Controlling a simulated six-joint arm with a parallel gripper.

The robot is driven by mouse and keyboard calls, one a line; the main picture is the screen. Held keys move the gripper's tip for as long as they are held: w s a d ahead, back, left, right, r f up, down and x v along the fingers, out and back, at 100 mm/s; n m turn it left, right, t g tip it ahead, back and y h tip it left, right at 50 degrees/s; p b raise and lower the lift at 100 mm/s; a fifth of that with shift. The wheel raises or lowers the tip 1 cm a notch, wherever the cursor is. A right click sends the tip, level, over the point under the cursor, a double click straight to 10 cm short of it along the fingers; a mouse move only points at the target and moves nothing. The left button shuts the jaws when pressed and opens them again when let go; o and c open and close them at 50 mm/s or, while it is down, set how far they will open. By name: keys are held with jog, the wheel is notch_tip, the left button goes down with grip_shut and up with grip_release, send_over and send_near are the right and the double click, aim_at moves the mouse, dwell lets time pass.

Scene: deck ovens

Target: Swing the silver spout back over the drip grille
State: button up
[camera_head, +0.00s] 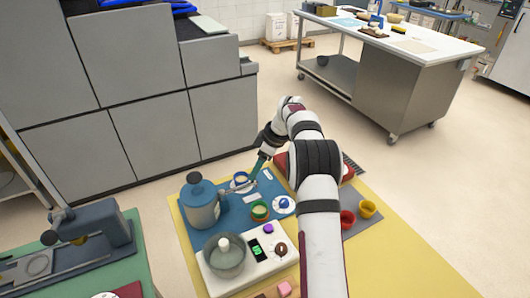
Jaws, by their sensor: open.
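My gripper (254,177) reaches down over the blue mat from the back, its fingers open and small in the picture. A thin silver piece that looks like the spout (244,188) shows just below the fingertips, beside the blue-grey canister (201,206). I cannot tell whether the fingers touch it or what it is joined to. A dark slatted piece, possibly the drip grille (353,164), shows right of my arm at the table's back edge. My arm hides much of the red item (281,165) between them.
A white scale-like unit (264,266) carries a clear pot (224,256). Red (347,219) and yellow (367,209) cups stand right of my arm. The yellow table (408,266) is clear at front right.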

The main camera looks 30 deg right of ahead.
jog(key=v, duration=1.3)
jog(key=s+a+r+m+g, duration=0.1)
jog(key=s+a+r+m, duration=0.2)
jog(key=s+a, duration=0.35)
jog(key=s+a+r+m+g, duration=0.1)
jog(key=s+a+r+m, duration=0.15)
jog(key=s+a, duration=0.4)
jog(key=s+a+f+m, duration=0.2)
jog(key=s+a+m, duration=0.1)
jog(key=s, duration=0.5)
jog(key=s+a+f+m+g+h, duration=0.1)
jog(key=s+a+f+m, duration=0.2)
jog(key=s, duration=0.5)
jog(key=s+a+f+m, duration=0.3)
jog(key=s+a, duration=0.2)
jog(key=s, duration=0.3)
jog(key=shift+s+a+f, duration=0.15)
jog(key=shift+s+f, duration=0.1)
